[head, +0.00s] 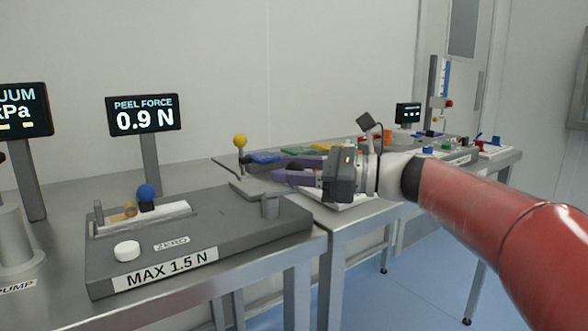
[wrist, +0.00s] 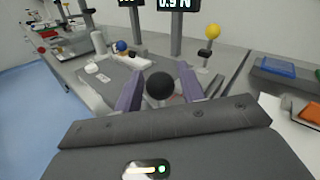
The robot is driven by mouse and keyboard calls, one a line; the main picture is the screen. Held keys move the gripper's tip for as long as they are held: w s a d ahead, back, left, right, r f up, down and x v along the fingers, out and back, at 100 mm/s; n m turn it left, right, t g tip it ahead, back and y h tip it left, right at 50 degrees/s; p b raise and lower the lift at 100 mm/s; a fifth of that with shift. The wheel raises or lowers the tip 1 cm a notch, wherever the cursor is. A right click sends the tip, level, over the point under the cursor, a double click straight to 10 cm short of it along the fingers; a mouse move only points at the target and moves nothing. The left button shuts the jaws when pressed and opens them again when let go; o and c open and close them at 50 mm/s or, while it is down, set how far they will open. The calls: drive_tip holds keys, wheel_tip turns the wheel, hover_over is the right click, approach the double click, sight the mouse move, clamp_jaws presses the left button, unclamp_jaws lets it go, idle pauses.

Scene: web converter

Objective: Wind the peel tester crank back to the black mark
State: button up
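In the wrist view, a black ball knob (wrist: 160,86) shows between the fingers (wrist: 160,95), with a narrow gap visible on each side. Whether it touches either finger cannot be told. The crank arm and black mark are not clearly visible.
A yellow ball on a post (head: 240,141) stands behind my gripper. A blue tray (head: 263,158) and other small items lie on the bench to the right. A vacuum screen (head: 24,108) stands at the left. The floor (head: 350,290) shows clear between the benches.

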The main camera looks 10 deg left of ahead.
drive_tip(key=c, duration=0.7)
drive_tip(key=shift+s, duration=0.1)
